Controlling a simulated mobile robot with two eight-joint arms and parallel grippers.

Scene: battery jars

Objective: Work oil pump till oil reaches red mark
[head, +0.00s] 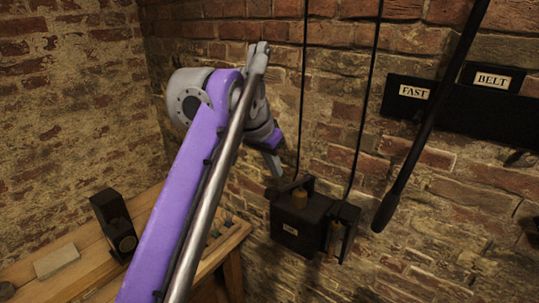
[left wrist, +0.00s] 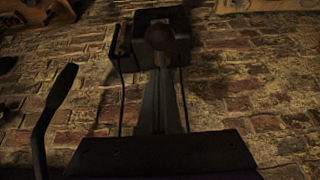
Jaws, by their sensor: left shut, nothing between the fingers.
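The oil pump is a black box (head: 298,228) on the brick wall, with a small pale label, a dark bar across its top and a round brown knob (head: 299,198). A narrow amber-brown glass (head: 335,238) sits in a black holder at its right; I cannot make out an oil level or red mark. My left gripper (head: 277,172) is just above the box's left end, shut and empty; touching cannot be told. In the left wrist view the shut fingers (left wrist: 160,118) point toward the box and its dark round knob (left wrist: 160,37). My right gripper is not in view.
A long black lever (head: 400,185) hangs right of the pump. Plates marked FAST (head: 413,92) and BELT (head: 491,81) are on the wall at the right. Two thin dark lines run up from the pump. A wooden bench (head: 90,265) with a black box-like object (head: 115,225) stands at the left.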

